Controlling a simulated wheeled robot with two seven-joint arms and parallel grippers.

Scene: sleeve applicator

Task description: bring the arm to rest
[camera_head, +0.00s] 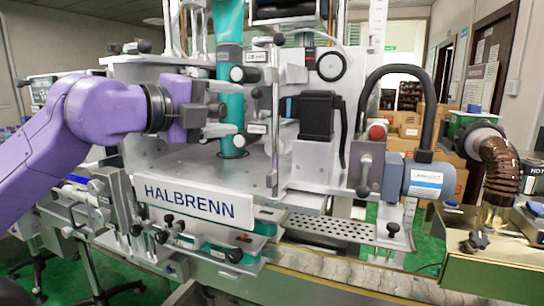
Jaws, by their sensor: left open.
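My left arm, purple, comes in from the left, bent at the elbow. Its gripper (222,119) points right in front of the sleeve applicator's grey machine plate (165,156). The jaws are open, one finger above the other. Their tips are near a teal vertical tube (231,101) that runs down into the plate. I cannot tell whether the fingers touch the tube or only overlap it in the view. My right gripper does not show.
A sign reading HALBRENN (190,199) fronts the machine. Knobs and rods crowd the gripper's right side. A grey motor (421,179), a black curved hose (430,100) and a brown corrugated duct (499,165) stand at right. A conveyor (345,270) runs along the front.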

